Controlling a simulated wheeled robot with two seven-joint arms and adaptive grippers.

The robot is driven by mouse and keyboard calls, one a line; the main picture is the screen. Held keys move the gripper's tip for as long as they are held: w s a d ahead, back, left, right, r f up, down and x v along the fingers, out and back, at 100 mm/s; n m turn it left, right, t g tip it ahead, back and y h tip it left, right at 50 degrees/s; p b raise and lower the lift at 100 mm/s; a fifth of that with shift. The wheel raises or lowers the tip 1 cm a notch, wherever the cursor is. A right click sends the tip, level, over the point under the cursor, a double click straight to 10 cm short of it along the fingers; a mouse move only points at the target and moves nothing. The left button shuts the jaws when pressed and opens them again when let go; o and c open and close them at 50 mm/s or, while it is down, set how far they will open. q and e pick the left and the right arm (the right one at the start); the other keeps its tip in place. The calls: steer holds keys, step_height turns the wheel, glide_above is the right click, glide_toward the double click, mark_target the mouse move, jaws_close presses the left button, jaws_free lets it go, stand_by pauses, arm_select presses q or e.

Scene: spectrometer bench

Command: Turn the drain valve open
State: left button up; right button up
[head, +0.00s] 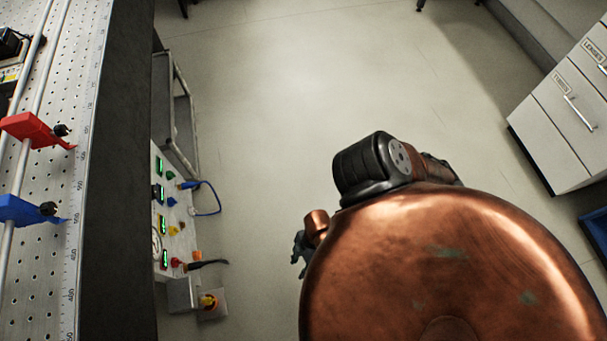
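A yellow-and-red knob (208,302) sits on a grey fitting low at the left, below the instrument panel. It may be the drain valve, but its handle position is too small to read. My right gripper (299,254) is a small dark shape to the right of the panel, apart from it and from the knob. Most of the gripper is hidden behind my copper-coloured arm, so its fingers cannot be made out. My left gripper is not in view.
An instrument panel (159,210) with green displays, coloured knobs and cables stands beside the perforated bench (50,265). Red (33,130) and blue (26,211) clamps sit on the bench rods. White drawers (565,115) stand at right. The middle floor is clear.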

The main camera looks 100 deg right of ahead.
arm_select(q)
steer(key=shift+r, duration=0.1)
arm_select(e)
steer(key=shift+s+d+r+g, duration=0.2)
steer(key=shift+s+d+r, duration=0.05)
steer(key=shift+s+d, duration=0.2)
steer(key=shift+s+d+r+g, duration=0.2)
steer(key=shift+s+d+r, duration=0.05)
steer(key=shift+s+d, duration=0.2)
steer(key=shift+a, duration=0.1)
